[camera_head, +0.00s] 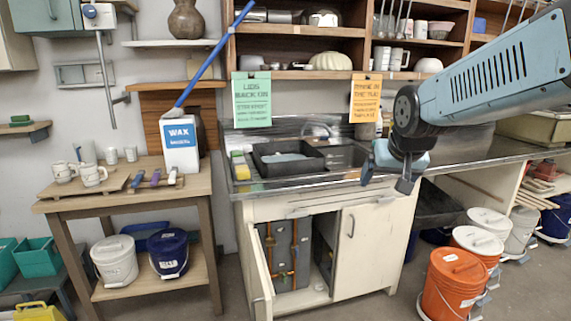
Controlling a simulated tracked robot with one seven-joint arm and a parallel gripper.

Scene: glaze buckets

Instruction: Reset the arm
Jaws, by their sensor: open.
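My gripper (386,180) hangs at the end of my blue-grey arm (495,82), which comes in from the upper right. Its two fingers are spread apart, and nothing shows between them. In the picture it lies over the right end of the metal sink counter and the upper edge of the white cabinet. How far it is from the counter I cannot tell. The arm is bent, with the gripper pointing down.
A sink with a black tub (287,158) is in the middle, above a cabinet with its left door (258,270) open. A wooden table (120,197) with mugs and a WAX container (181,145) stands left. An orange bucket (450,285) and several others stand right. Floor shows in front.

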